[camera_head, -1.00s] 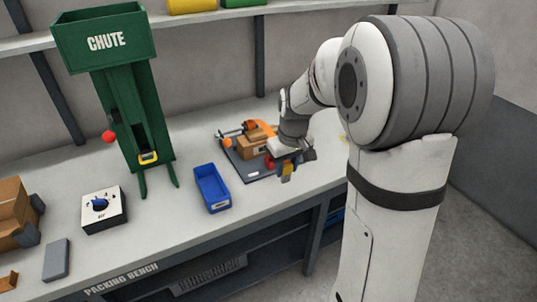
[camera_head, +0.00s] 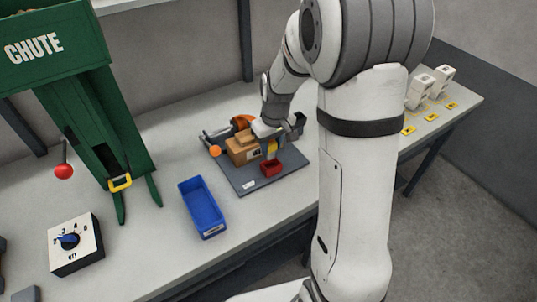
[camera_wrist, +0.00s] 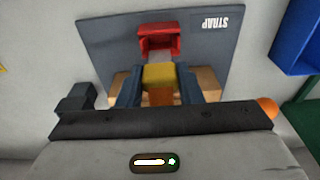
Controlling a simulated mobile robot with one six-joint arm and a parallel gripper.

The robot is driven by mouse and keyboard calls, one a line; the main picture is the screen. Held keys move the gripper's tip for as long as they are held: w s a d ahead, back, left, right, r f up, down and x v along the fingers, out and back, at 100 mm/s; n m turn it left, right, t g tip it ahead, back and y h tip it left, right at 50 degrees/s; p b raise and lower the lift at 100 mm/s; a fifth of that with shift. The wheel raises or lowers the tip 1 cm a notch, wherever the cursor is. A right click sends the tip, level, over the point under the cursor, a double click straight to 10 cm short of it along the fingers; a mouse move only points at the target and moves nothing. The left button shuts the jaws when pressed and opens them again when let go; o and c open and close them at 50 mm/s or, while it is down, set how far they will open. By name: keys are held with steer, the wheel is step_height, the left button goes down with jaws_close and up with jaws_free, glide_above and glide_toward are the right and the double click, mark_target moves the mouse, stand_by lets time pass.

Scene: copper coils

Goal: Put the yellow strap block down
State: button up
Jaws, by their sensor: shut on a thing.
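The yellow strap block (camera_wrist: 159,76) is between the two fingers of my gripper (camera_wrist: 158,88) in the wrist view. It also shows as a small yellow patch in the head view (camera_head: 272,148), under my gripper (camera_head: 275,143). The grey strap plate (camera_head: 236,178) lies on the bench beneath, with the word STRAP on it in the wrist view (camera_wrist: 218,50). A red open holder (camera_head: 271,169) sits on the plate, just ahead of the block in the wrist view (camera_wrist: 159,36). A brown carton (camera_head: 240,151) stands on the plate beside my gripper. I cannot tell whether the block touches the plate.
A blue bin (camera_head: 203,207) stands left of the plate. An orange ball knob (camera_head: 214,151) is at the plate's back left. The green chute (camera_head: 128,150) and a dial box (camera_head: 76,245) are farther left. White blocks (camera_head: 420,92) stand at the bench's right end.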

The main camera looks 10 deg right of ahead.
mark_target(272, 152)
steer(key=shift+s+f, duration=0.1)
steer(key=shift+f, duration=2.1)
steer(key=shift+f, duration=0.25)
steer(key=o, duration=1)
steer(key=shift+r, duration=0.1)
steer(key=shift+c, duration=0.2)
step_height(272, 152, up, 12)
steer(key=s, duration=0.2)
steer(key=s+r+m, duration=0.2)
steer(key=s, duration=0.7)
steer(key=s+r+m+t, duration=0.1)
steer(key=s+r, duration=0.2)
steer(key=s, duration=0.7)
steer(key=shift+s+a+r+m+t, duration=0.2)
steer(key=shift+m+t, duration=0.1)
steer(key=shift+m, duration=0.1)
